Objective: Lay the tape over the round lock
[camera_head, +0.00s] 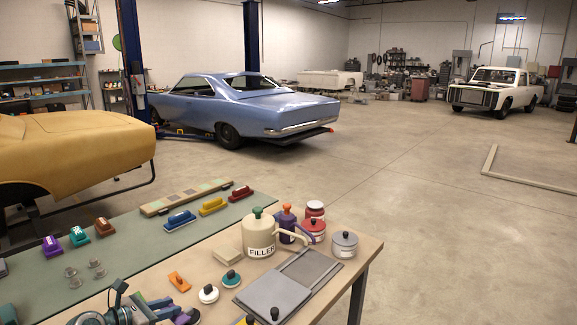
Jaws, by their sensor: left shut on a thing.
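My left gripper (150,308) is low in the head view, over the near edge of the workbench (352,268). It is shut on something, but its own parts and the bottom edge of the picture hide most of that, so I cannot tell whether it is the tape. No tape roll shows clearly elsewhere. I cannot pick out the round lock; the blue car (240,105) and the yellow car body (70,150) show no lock clearly at this size. My right gripper is not in view.
The bench holds a cream filler can (259,234), several small tins, a grey tray (285,285), white (208,294) and teal (231,279) round-knobbed pads, an orange tool (179,281), and sanding blocks on a green mat (130,245). Open floor lies beyond the bench.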

